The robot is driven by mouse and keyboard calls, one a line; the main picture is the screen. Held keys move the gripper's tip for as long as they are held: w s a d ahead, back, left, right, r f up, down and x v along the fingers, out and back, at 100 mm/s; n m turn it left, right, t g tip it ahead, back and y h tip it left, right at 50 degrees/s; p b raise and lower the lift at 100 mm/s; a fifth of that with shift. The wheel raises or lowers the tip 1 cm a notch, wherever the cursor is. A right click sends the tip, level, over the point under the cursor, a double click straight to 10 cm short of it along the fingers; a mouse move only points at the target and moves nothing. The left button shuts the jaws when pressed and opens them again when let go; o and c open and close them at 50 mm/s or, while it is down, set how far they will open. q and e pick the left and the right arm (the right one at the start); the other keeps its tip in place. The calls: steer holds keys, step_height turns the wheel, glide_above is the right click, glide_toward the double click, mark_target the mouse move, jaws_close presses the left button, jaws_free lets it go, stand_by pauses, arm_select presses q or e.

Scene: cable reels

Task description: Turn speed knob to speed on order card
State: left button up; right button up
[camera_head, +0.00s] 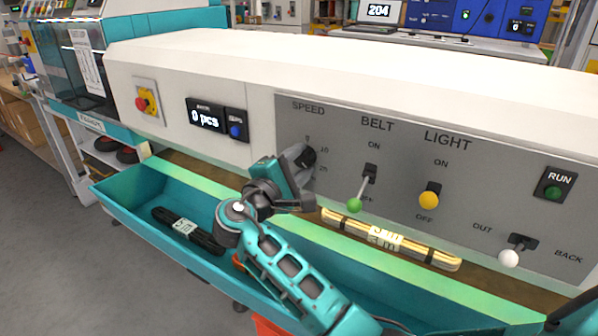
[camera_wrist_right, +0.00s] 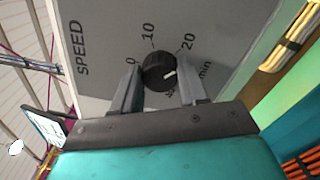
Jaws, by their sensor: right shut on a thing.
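The black speed knob (camera_head: 308,157) is on the grey control panel under the word SPEED. In the right wrist view, the knob (camera_wrist_right: 158,72) has a white pointer mark directed to the right, just past the 20 label on its scale of 0, 10 and 20. My right gripper (camera_head: 299,164) is shut on the knob, with one finger on each side of it in the wrist view. My left gripper is not in view. I cannot make out an order card for certain; a white sheet (camera_head: 88,70) hangs on the machine at the left, its text unreadable.
Right of the knob are the green-tipped belt lever (camera_head: 355,204), the yellow-tipped light lever (camera_head: 429,200) and a white-tipped lever (camera_head: 509,258). A gold cable bundle (camera_head: 390,240) lies below the panel. A black bundle (camera_head: 186,230) lies in the teal trough (camera_head: 128,190).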

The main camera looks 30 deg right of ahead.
steer(key=shift+f+m+b, duration=0.35)
steer(key=shift+m+b, duration=0.45)
steer(key=shift+m, duration=0.2)
steer(key=shift+a+m+b, duration=0.1)
steer(key=shift+m+b, duration=0.35)
steer(key=shift+m, duration=0.05)
steer(key=m+b, duration=0.2)
steer(key=shift+m+b, duration=0.35)
steer(key=shift+m, duration=0.05)
steer(key=shift+m+b, duration=1.05)
steer(key=shift+m, duration=0.05)
steer(key=shift+m+b, duration=0.45)
steer(key=shift+m, duration=0.05)
steer(key=shift+r+m+b, duration=0.1)
steer(key=shift+m+b, duration=0.25)
steer(key=shift+m, duration=0.05)
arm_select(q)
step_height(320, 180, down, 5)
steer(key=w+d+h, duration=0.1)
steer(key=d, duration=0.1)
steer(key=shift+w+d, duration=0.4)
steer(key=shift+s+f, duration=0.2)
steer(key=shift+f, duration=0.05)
arm_select(e)
steer(key=o, duration=1.1)
steer(key=shift+r, duration=0.1)
steer(key=shift+c, duration=0.2)
